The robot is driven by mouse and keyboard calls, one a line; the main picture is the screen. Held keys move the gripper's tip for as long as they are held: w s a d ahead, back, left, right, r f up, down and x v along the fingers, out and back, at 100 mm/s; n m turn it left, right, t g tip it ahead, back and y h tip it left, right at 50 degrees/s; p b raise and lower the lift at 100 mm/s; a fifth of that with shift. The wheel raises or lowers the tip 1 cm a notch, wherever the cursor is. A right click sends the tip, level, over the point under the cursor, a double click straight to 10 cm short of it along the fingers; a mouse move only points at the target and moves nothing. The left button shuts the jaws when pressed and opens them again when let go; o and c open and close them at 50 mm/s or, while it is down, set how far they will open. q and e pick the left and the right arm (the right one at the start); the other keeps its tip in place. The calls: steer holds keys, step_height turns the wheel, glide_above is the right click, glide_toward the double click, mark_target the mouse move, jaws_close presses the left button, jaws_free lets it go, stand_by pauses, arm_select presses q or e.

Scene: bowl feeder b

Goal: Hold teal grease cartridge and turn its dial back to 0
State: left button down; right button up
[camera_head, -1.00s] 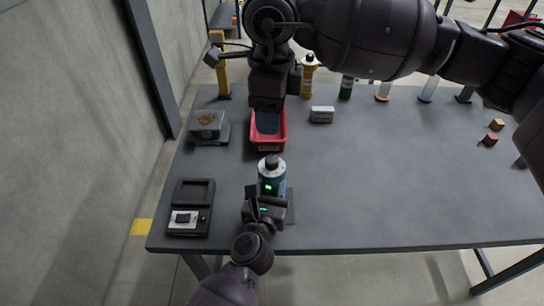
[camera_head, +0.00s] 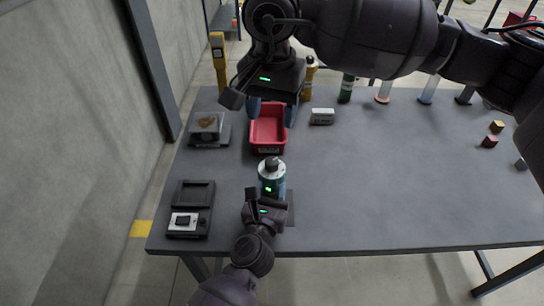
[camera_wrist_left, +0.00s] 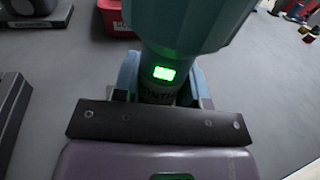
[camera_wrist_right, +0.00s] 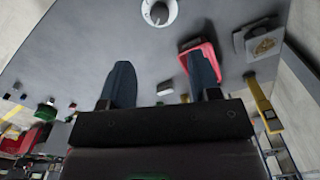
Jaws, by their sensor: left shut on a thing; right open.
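The teal grease cartridge (camera_head: 272,180) stands upright near the table's front edge, with a dark dial (camera_head: 272,163) on top. My left gripper (camera_head: 265,203) is shut on its lower body. In the left wrist view the cartridge (camera_wrist_left: 195,22) shows a lit green display (camera_wrist_left: 164,73); I cannot read a number. My right gripper (camera_head: 272,112) is open and empty, above the red bin and behind the cartridge. In the right wrist view its fingers (camera_wrist_right: 162,90) are apart, and the cartridge's pale round top with the dial (camera_wrist_right: 160,12) shows at the upper edge.
The red bin (camera_head: 268,149) stands behind the cartridge. A scale-like device (camera_head: 208,130) is at the left, and a black tray (camera_head: 190,228) at the front left. A small white box (camera_head: 322,116) and several bottles are at the back. Small blocks (camera_head: 489,142) lie far right. The middle right is clear.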

mark_target(272, 161)
step_height(272, 161, down, 12)
steer(key=n, duration=0.2)
steer(key=shift+n, duration=0.3)
stand_by(0.4)
steer(key=shift+c, duration=0.2)
steer(key=c, duration=0.9)
